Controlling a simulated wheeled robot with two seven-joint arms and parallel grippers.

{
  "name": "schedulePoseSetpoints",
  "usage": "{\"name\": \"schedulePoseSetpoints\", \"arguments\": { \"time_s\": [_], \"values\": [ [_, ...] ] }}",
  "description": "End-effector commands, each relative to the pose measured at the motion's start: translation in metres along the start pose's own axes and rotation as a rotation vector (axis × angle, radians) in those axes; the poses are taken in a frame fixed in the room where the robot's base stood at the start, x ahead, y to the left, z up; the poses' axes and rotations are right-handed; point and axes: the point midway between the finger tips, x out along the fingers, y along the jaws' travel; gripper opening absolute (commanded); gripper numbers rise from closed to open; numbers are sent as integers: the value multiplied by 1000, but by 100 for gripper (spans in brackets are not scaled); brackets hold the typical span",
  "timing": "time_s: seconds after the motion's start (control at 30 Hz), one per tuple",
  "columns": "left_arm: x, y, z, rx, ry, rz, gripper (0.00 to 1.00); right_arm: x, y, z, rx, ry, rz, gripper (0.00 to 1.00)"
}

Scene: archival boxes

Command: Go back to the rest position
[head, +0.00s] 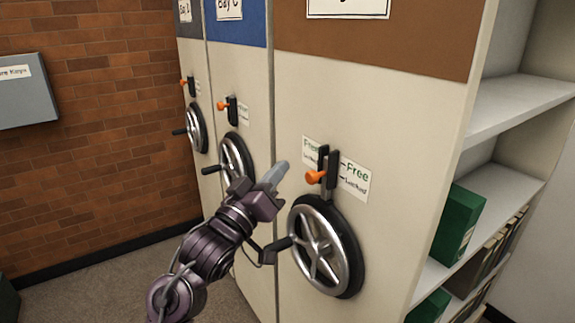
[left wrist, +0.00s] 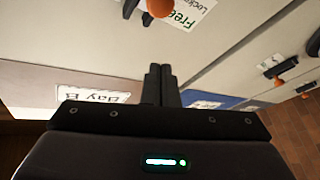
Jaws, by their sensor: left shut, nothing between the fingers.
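My left gripper (head: 275,176) is in front of the shelving bays in the head view. It is shut and empty, a little left of the nearest orange-knobbed lock lever (head: 322,168). Its closed fingers also show in the left wrist view (left wrist: 160,85), pointing along the bay fronts. The nearest lever sits beside labels reading Free and Locked, above a spoked handwheel (head: 322,245). The left forearm overlaps the area by that wheel's crank handle; I cannot tell whether they touch. My right gripper is not in view.
Two more bays with handwheels (head: 236,158) and orange levers stand farther left. Open shelves (head: 520,105) with green boxes (head: 457,226) are at right. A grey key cabinet (head: 25,92) hangs on the brick wall (head: 95,130). Carpeted floor (head: 110,280) is clear at lower left.

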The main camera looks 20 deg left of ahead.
Motion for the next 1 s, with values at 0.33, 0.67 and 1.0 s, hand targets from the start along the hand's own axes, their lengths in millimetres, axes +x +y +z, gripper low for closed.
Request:
{"name": "schedulePoseSetpoints", "arguments": {
  "time_s": [0.33,0.67,1.0],
  "values": [
    [-47,0,0,1,0,-1,0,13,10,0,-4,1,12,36],
    [-61,-23,37,60,-121,-130,0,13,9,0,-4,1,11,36],
    [-192,-85,194,319,-882,-511,0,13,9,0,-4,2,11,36]
  ]
}}
